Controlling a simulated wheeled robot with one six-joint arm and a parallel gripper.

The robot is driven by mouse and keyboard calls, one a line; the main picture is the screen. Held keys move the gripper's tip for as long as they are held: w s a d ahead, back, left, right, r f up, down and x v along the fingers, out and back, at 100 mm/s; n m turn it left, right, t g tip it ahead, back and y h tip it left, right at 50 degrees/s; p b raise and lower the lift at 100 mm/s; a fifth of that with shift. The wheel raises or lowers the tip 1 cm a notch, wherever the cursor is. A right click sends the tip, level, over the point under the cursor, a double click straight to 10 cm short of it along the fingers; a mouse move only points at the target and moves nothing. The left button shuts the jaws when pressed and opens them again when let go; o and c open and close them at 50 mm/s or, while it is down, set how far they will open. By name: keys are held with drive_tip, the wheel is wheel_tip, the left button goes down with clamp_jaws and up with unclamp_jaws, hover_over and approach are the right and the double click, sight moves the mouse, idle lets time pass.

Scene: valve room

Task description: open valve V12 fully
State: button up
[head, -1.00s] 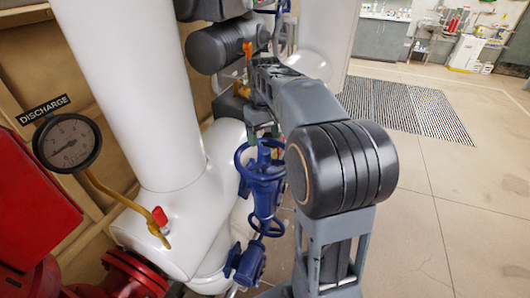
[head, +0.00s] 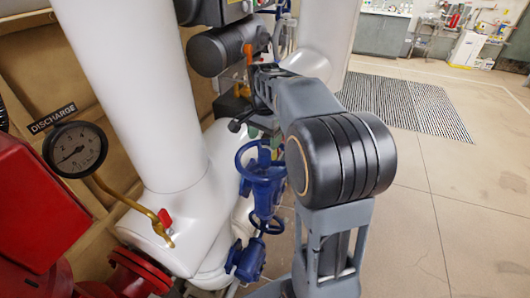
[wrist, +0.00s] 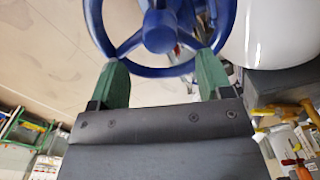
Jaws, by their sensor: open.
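A blue valve handwheel (wrist: 160,30) with spokes and a round hub fills the top of the wrist view. My gripper (wrist: 160,72) has two green fingertips, spread apart, one on each side below the hub. The tips overlap the lower rim in the picture; I cannot tell whether they touch it. In the head view the blue handwheel (head: 241,157) sits on a blue valve body, just below my gripper (head: 268,136), which is partly hidden by my arm. No V12 label is readable.
A thick white pipe (head: 135,90) stands left of the valve. A brass line (head: 125,203) with a red-handled tap (head: 165,218) runs from the discharge gauge (head: 75,150). Red equipment (head: 30,210) stands at far left. Open floor (head: 450,220) lies to the right.

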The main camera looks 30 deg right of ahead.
sight(265, 152)
drive_tip(key=shift+m, duration=0.6)
drive_tip(key=shift+f, duration=0.15)
drive_tip(key=shift+f+b, duration=2.35)
drive_tip(key=shift+f, duration=1.05)
drive_tip(key=shift+s, duration=0.1)
